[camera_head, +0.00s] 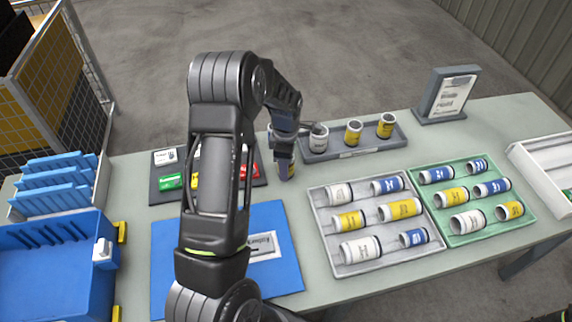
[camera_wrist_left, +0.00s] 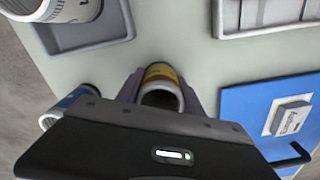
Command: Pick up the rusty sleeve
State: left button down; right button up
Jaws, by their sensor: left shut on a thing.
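My left gripper (camera_head: 286,168) is shut on a sleeve with a yellow label (camera_wrist_left: 163,76), over the table just left of the dark grey rack. In the left wrist view the sleeve sits between the two fingers, open end toward the camera, with a grey rim and a dark brownish bore. I cannot tell for certain whether it is rusty, or whether it touches the table. In the head view the gripper and arm hide most of it. A blue-and-white sleeve (camera_wrist_left: 62,105) lies close beside the gripper in the wrist view. My right gripper is not in view.
The dark grey rack (camera_head: 352,152) holds three sleeves. A grey tray (camera_head: 376,262) and a green tray (camera_head: 484,232) hold several labelled sleeves. A blue mat (camera_head: 168,265), a black board with coloured cards (camera_head: 160,197), a blue bin (camera_head: 48,270) and a sign (camera_head: 447,93) stand around.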

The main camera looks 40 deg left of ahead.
pick_arm(q)
jog(key=shift+r, duration=0.15)
jog(key=shift+w+r, duration=0.1)
jog(key=shift+r, duration=0.2)
notch_tip(320, 180, up, 9)
jog(key=shift+r+b, duration=0.1)
jog(key=shift+b, duration=0.95)
